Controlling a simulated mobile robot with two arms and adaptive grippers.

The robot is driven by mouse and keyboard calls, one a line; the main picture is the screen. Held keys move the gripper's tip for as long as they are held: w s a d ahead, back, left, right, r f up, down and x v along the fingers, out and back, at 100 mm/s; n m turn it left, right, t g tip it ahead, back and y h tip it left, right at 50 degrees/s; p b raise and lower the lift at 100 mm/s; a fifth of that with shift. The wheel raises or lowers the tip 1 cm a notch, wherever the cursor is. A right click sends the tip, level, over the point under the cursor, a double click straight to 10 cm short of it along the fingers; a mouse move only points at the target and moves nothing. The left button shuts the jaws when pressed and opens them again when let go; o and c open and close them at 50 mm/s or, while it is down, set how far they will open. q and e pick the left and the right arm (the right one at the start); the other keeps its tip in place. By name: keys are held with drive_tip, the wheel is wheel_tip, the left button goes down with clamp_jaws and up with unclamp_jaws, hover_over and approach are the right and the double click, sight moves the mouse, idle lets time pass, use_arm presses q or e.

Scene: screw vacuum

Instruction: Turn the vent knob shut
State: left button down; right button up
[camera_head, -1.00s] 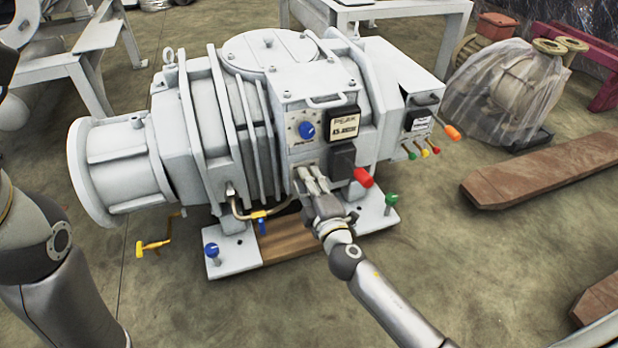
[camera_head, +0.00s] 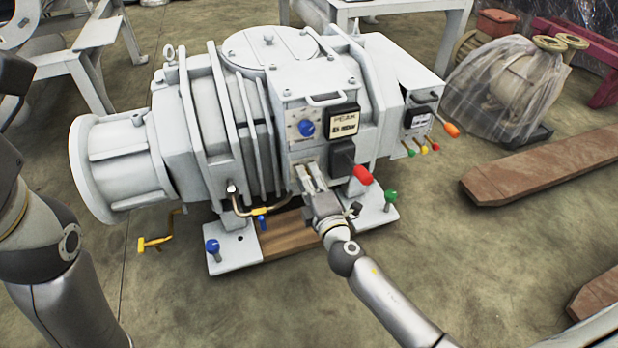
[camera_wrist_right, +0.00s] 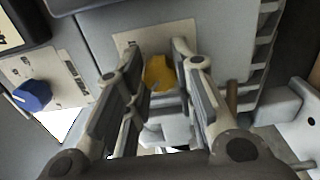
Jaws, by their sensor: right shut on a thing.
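A white vacuum pump (camera_head: 196,135) stands in the middle of the head view. In the right wrist view a yellow knob (camera_wrist_right: 160,72) sits on a pale plate on the pump's front and lies between the fingers of my right gripper (camera_wrist_right: 158,60). My right gripper is shut on this knob. In the head view the right gripper (camera_head: 306,174) reaches the pump front below a blue knob (camera_head: 306,128), and its fingers hide the yellow knob. The blue knob also shows at left in the wrist view (camera_wrist_right: 33,95). My left arm shows at the left edge; its gripper is out of view.
A plastic-wrapped object (camera_head: 505,90) and wooden beams (camera_head: 545,168) lie to the right. The floor in front is open.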

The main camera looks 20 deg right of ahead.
drive_tip(key=o, duration=1)
drive_tip(key=shift+o, duration=0.2)
drive_tip(key=shift+s, duration=0.1)
drive_tip(key=s, duration=1.1)
drive_tip(key=shift+s+d, duration=0.2)
drive_tip(key=shift+s, duration=0.2)
